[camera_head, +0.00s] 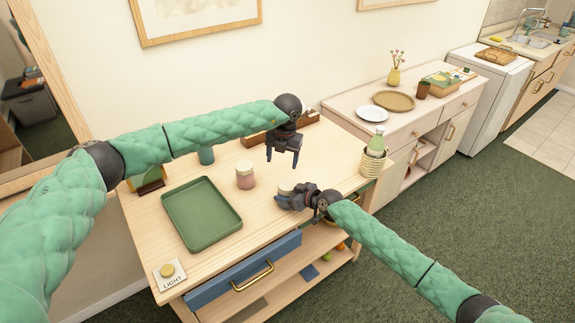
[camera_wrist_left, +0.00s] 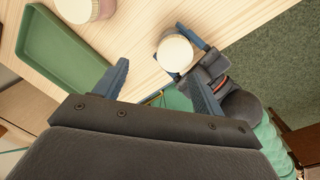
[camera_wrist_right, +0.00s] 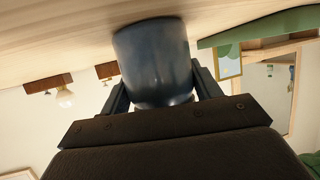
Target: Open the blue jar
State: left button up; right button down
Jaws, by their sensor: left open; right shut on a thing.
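The blue jar (camera_wrist_right: 155,65) is upright at the table's front right part, with a cream lid (camera_wrist_left: 175,53) on top. In the head view only the lid (camera_head: 286,187) shows clearly; my right gripper hides most of the body. My right gripper (camera_head: 289,199) is shut on the jar's body from the side, its fingers on either side in the right wrist view. My left gripper (camera_head: 282,162) is open and empty, pointing down above the jar. In the left wrist view the lid lies beyond the fingertips, between the finger lines and nearer the right finger.
A pink jar (camera_head: 245,177) stands left of the blue jar, with a green tray (camera_head: 202,214) farther left. A light button (camera_head: 168,272) is at the front left corner. A bottle in a ribbed holder (camera_head: 373,160) stands at the right end. Wooden racks line the back.

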aim_at(288, 184)
pick_arm(q)
jog(key=m, duration=0.2)
jog(key=f+m, duration=0.1)
jog(key=m, duration=0.4)
jog(key=shift+s+d+f, duration=0.15)
jog(key=shift+s+d, duration=0.05)
jog(key=shift+s, duration=0.15)
jog(key=m, duration=0.2)
jog(key=shift+s+d+f+m, duration=0.1)
jog(key=shift+f+m, duration=0.05)
jog(key=shift+m, duration=0.25)
jog(key=m, duration=0.4)
jog(key=shift+s+d+f, duration=0.1)
jog(key=shift+d, duration=0.05)
jog(key=m, duration=0.4)
jog(key=shift+d+h, duration=0.2)
jog(key=shift+h, duration=0.1)
jog(key=m, duration=0.4)
jog(key=shift+d, duration=0.15)
jog(key=m, duration=0.8)
jog(key=shift+d, duration=0.1)
jog(key=shift+f, duration=4)
